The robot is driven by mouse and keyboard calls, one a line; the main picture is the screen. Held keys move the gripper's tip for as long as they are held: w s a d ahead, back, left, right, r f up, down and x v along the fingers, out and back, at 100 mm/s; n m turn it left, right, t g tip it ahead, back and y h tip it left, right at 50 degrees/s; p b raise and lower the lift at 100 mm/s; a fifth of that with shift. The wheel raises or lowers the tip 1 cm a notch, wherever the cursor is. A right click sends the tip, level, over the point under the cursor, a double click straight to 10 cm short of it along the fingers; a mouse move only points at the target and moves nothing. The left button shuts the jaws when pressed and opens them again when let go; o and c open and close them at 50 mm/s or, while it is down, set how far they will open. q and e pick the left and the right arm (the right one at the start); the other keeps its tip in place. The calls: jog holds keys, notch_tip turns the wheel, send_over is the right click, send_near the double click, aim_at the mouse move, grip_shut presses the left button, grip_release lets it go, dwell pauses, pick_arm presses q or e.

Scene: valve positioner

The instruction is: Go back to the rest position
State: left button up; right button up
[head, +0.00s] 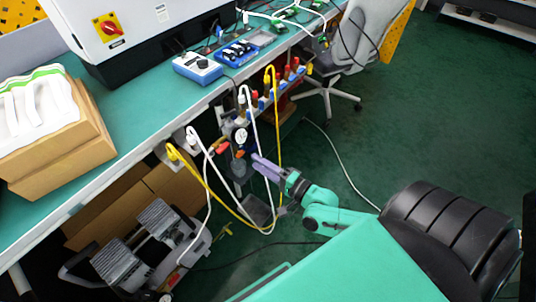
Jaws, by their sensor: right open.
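My right arm comes in from the lower right, and its gripper (258,164) with purple fingers points left under the bench edge. The gripper is open with nothing seen between its fingers. It is close to the valve fittings below the bench, by a round gauge (240,136) and a red-handled valve (222,147). White and yellow hoses pass beside and across the gripper in the picture, and I cannot tell whether they touch it. My left gripper is not in view.
The green-topped bench (135,112) runs diagonally, bearing a cardboard box (60,160) and a blue meter (198,68). Looped yellow hose (230,208) and white hose (253,140) hang nearby. An office chair (365,35) stands behind. The green floor (400,130) at right is mostly clear, with a thin cable.

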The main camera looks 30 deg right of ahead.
jog(key=v, duration=0.3)
jog(key=shift+s, duration=0.15)
jog(key=s+d+f+n+g+h+p, duration=0.4)
jog(key=d+f+n+g+p, duration=0.25)
jog(key=f, duration=0.65)
jog(key=s+a+f+n+g+h+p, duration=0.1)
jog(key=s+f+n+g+p, duration=0.1)
jog(key=s+f+n+g, duration=0.2)
jog(key=s+a+f+n+g+h+p, duration=0.1)
jog(key=s+f+n+g+p, duration=0.2)
jog(key=s+f, duration=0.7)
jog(key=s+n+g, duration=0.2)
jog(key=s, duration=0.8)
jog(key=shift+s+a+f+n+h, duration=0.15)
jog(key=shift+s+a+n+h, duration=0.1)
jog(key=shift+n+h, duration=0.15)
